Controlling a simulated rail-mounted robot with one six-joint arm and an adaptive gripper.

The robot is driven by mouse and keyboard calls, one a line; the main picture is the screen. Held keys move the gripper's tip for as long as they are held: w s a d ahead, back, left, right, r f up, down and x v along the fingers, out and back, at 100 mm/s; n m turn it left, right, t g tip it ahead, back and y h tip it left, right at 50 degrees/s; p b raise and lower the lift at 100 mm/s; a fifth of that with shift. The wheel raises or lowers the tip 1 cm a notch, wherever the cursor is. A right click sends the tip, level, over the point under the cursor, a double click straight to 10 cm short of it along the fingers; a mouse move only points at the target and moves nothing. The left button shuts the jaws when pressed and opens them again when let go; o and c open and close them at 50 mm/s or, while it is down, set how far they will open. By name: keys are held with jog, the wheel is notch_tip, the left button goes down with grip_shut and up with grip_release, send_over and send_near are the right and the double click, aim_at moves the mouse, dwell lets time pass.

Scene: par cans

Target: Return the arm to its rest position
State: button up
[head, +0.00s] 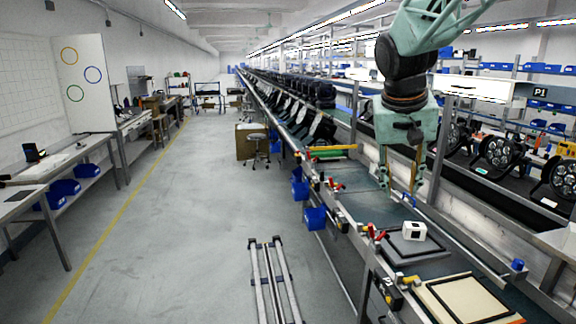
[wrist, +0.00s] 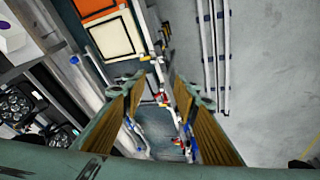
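My gripper (head: 399,186) is green with tan finger pads and hangs fingers-down above the conveyor line at the right of the head view. In the wrist view my gripper (wrist: 162,88) has its two fingers well apart, with nothing held between them. The conveyor's dark belt (head: 375,205) runs below it. My arm comes in from the top right of the head view.
A small white box (head: 414,231) sits on a dark framed plate (head: 440,247) on the line. A cream panel (head: 463,299) lies nearer. Par cans (head: 502,152) stand on the right. Blue bins (head: 315,218) hang on the line's left side.

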jog(key=s+a+y, duration=0.1)
jog(key=s+a, duration=0.1)
jog(key=s, duration=1.1)
jog(key=s+a+f+n, duration=0.1)
jog(key=s+a, duration=0.1)
jog(key=s, duration=1.2)
jog(key=s+a+f+n+y, duration=0.1)
jog(key=s+a, duration=0.2)
jog(key=s, duration=1.1)
jog(key=shift+s+y, duration=0.2)
jog(key=shift+y, duration=0.1)
jog(key=shift+w, duration=0.15)
